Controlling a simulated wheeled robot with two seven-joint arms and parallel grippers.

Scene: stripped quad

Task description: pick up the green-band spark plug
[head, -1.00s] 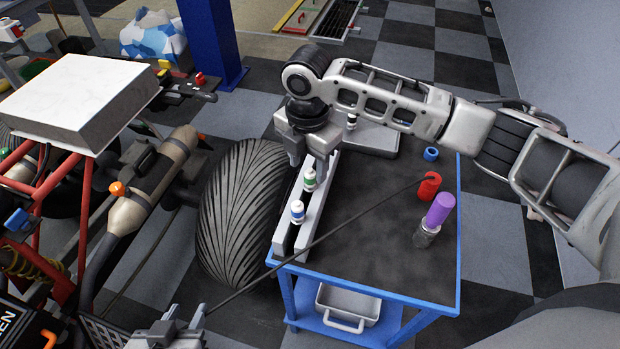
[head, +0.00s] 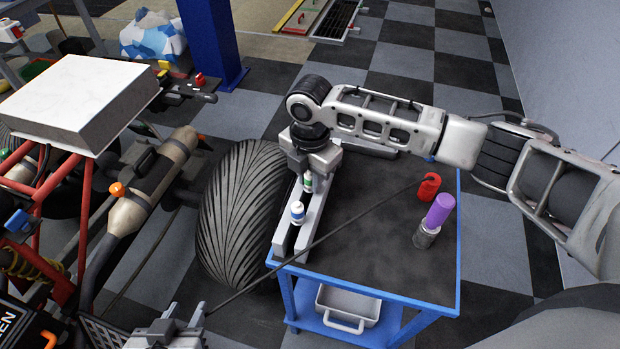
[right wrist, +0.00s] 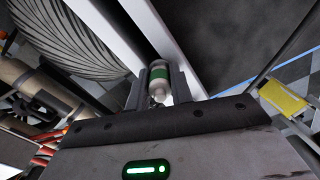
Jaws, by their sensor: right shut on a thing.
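The green-band spark plug (head: 308,183) is white with a green band and stands in the light grey rail rack (head: 283,232) on the blue cart. My right gripper (head: 311,176) reaches down over it and is shut on it; the right wrist view shows the plug (right wrist: 159,78) between the two fingers (right wrist: 159,90). Its lower end is hidden between the rails. A blue-band spark plug (head: 297,212) stands nearer in the same rack. My left gripper (head: 168,334) is at the bottom edge, left of the cart, away from the plugs; its fingertips are unclear.
On the cart's dark top (head: 370,230) stand a red cylinder (head: 429,187) and a purple-topped part (head: 439,210). A thin dark rod crosses over the cart. A large tyre (head: 240,215) stands close left of the rack. The middle of the cart top is clear.

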